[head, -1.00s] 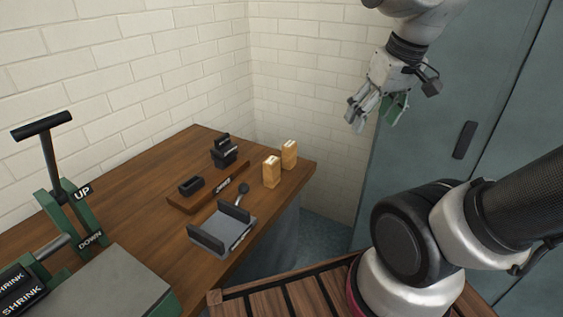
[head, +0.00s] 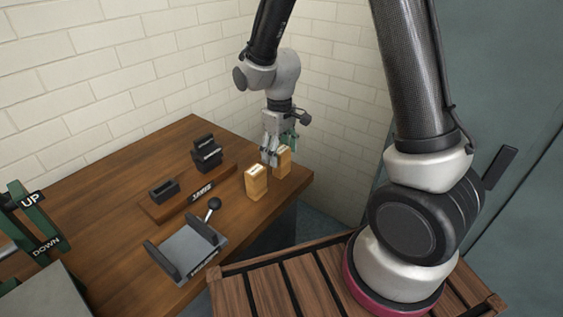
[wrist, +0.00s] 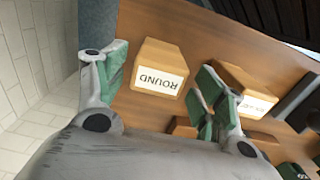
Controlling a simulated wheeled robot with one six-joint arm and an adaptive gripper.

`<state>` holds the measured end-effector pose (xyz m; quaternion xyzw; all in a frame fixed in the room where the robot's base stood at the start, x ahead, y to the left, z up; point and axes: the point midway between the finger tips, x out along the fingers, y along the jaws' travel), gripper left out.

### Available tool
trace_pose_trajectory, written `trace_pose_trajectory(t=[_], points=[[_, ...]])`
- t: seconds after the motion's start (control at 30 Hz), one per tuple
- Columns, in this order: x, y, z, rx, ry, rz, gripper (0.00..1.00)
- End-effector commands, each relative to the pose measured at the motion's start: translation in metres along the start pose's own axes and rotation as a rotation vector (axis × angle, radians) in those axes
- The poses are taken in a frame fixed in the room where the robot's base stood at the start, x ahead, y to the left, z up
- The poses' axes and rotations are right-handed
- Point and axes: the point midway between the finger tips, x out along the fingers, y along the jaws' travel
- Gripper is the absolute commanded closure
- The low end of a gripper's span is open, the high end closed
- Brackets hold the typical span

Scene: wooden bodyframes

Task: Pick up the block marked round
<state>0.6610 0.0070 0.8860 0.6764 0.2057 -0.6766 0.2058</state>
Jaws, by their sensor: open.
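The block marked ROUND (wrist: 158,68) is a light wooden block with a white label. In the wrist view it shows between and beyond my open fingers, its label upside down. In the head view it appears to be the rear right block (head: 283,162), partly hidden by my gripper (head: 278,150). My gripper is open and empty, above and close to this block; I cannot tell whether the fingertips reach down beside it. A second wooden block (head: 256,182) stands in front and left of it; it also shows in the wrist view (wrist: 243,88), near my right finger, its label partly hidden.
A wooden tray (head: 150,209) with dark blocks (head: 164,190) lies left on the brown table (head: 110,170). A grey fixture with a ball lever (head: 187,250) stands nearer. A green press with UP and DOWN labels (head: 38,222) is at far left. Brick walls close in behind.

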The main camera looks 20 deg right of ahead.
Motion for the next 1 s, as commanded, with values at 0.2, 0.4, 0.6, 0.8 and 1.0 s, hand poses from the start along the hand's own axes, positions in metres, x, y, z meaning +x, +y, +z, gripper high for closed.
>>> trace_pose_trajectory(t=[0.2, 0.4, 0.6, 0.8, 1.0], points=[[0.034, 0.003, 0.005, 0.001, -0.003, -0.001, 0.3], [0.044, 0.003, 0.004, 0.001, 0.0, 0.0, 0.3], [0.043, 0.003, 0.004, 0.001, 0.0, 0.0, 0.41], [0.043, 0.003, 0.004, 0.001, 0.0, 0.0, 0.78], [0.043, 0.003, 0.004, 0.001, 0.0, 0.0, 0.82]])
